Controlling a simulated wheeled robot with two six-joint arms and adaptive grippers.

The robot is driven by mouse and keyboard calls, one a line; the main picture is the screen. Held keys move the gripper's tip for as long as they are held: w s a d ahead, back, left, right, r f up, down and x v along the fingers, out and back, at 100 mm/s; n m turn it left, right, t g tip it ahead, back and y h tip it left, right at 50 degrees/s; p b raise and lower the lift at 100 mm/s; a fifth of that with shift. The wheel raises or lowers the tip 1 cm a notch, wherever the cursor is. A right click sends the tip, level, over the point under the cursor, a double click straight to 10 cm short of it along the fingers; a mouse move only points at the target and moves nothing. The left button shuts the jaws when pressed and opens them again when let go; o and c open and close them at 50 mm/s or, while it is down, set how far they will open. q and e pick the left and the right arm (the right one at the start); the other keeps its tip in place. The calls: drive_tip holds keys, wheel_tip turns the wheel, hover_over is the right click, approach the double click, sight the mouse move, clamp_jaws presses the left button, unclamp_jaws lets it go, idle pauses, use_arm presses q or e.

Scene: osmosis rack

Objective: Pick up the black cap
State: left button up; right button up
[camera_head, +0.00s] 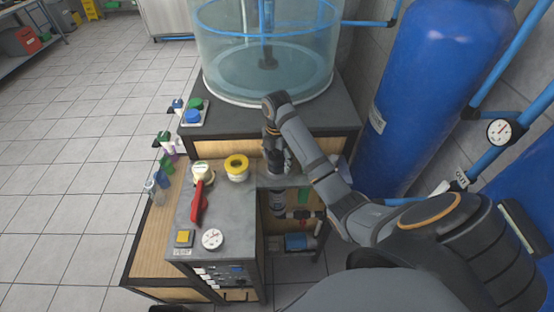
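My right arm reaches in from the lower right, and its gripper (272,148) points down beside the tall stand. Just below the gripper is a dark, round piece that looks like the black cap (276,160), at the top of an upright cylindrical housing (278,202). The arm and gripper partly cover this spot. I cannot tell whether the fingers touch the cap or whether they are open or shut. My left gripper does not show.
A grey bench top (225,215) holds a red-handled item (199,203), a yellow-rimmed roll (237,167) and a gauge (212,239). A clear tank (265,60) stands behind. A large blue tank (430,80) and pipes limit the right side. Open tiled floor lies left.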

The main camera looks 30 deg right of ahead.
drive_tip(key=c, duration=0.8)
drive_tip(key=shift+w+r+p, duration=0.1)
drive_tip(key=shift+r+p, duration=0.2)
drive_tip(key=shift+r, duration=0.05)
wheel_tip(320, 180, up, 10)
drive_tip(key=p, duration=0.9)
drive_tip(key=shift+f, duration=0.7)
drive_tip(key=shift+f+m, duration=1)
drive_tip(key=shift+f, duration=0.35)
